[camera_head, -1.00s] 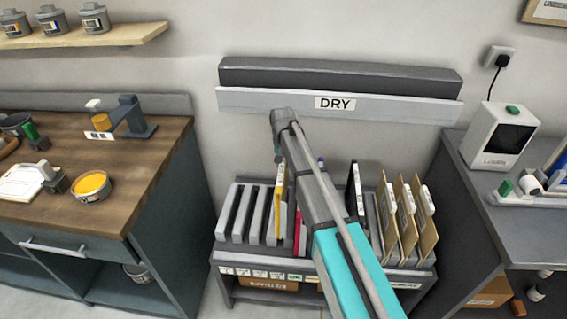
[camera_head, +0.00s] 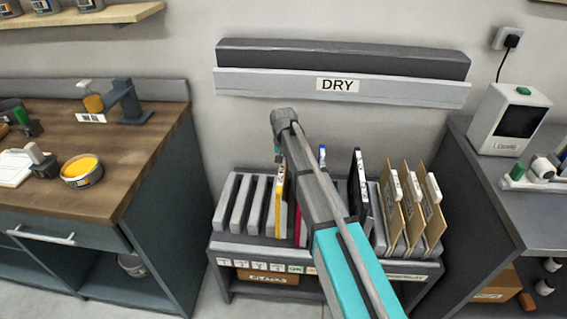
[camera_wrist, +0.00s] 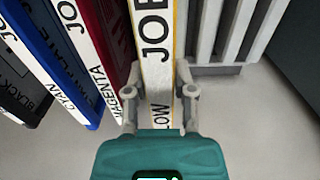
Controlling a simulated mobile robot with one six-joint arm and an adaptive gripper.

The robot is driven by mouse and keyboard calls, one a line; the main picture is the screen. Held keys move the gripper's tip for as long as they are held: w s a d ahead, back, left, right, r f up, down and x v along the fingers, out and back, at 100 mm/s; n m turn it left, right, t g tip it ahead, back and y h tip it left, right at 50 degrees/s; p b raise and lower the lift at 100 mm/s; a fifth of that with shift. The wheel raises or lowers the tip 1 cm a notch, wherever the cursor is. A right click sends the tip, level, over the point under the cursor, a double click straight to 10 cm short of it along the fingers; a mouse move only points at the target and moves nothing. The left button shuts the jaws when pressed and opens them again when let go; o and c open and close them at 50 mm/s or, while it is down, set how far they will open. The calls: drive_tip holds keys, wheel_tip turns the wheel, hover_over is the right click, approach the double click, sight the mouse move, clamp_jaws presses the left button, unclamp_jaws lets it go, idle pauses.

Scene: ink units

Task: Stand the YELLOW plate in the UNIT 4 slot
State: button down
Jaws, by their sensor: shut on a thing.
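The yellow plate (camera_head: 281,200) is an upright thin panel at the rack's middle-left, right of the grey dividers. In the wrist view the plate (camera_wrist: 159,40) shows a white spine with "JOB" and "LOW" and yellow edges. My gripper (camera_wrist: 160,95) has one finger on each side of this spine and is shut on it. In the head view my arm covers most of the gripper and part of the plate. The grey slotted rack (camera_head: 228,239) has small front labels I cannot read, so I cannot tell which slot is UNIT 4. Whether the plate's lower edge sits in a slot is unclear.
The magenta (camera_wrist: 103,50), cyan (camera_wrist: 55,60) and black (camera_wrist: 20,75) plates stand left of the yellow one in the wrist view. Brown boards (camera_head: 410,205) stand at the rack's right. A DRY ledge (camera_head: 250,83) hangs above. Grey dividers (camera_wrist: 215,30) show empty gaps.

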drive_tip(key=shift+f+b, duration=1.75)
drive_tip(key=shift+f, duration=0.3)
drive_tip(key=shift+f+b, duration=0.35)
drive_tip(key=shift+b, duration=0.05)
drive_tip(key=shift+c, duration=1.9)
unclamp_jaws()
drive_tip(key=shift+r, duration=0.1)
